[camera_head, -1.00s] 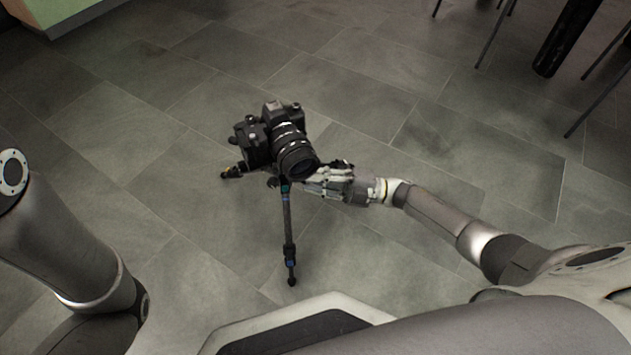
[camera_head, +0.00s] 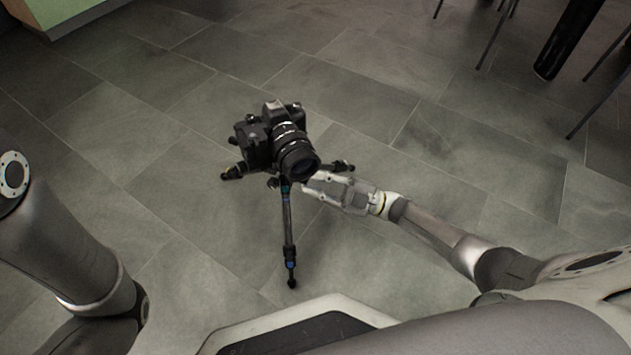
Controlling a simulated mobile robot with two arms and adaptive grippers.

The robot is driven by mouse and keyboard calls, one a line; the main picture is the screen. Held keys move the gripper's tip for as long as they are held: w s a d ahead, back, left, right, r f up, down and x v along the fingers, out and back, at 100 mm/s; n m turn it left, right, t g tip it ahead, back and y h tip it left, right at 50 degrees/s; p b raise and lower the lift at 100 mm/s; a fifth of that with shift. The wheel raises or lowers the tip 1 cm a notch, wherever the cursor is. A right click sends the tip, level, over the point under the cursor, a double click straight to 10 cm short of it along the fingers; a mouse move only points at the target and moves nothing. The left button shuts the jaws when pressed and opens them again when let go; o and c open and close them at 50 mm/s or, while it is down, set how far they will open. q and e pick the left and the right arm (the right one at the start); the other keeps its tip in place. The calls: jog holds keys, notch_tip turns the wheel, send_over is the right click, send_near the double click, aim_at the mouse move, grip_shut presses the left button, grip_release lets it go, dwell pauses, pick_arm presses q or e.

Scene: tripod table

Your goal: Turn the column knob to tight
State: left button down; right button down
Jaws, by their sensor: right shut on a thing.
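A black camera (camera_head: 274,140) with a large lens sits on top of a small dark tripod (camera_head: 288,237) that stands on the floor. The lens points toward the lower right. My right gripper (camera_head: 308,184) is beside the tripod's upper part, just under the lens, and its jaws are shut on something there. The column knob itself is too small and too hidden by the lens and the fingers to make out. My left gripper is not in view; only my left arm shows at the left edge.
The tiled floor (camera_head: 160,225) around the tripod is clear. Tripod feet spread to the left, right and front. Thin chair legs and a dark post (camera_head: 567,40) stand at the top right. A green-topped block (camera_head: 65,14) is at the top left.

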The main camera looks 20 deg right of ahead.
jog(key=c, duration=1.3)
grip_release()
jog(key=v, duration=1.2)
jog(key=shift+d, duration=0.1)
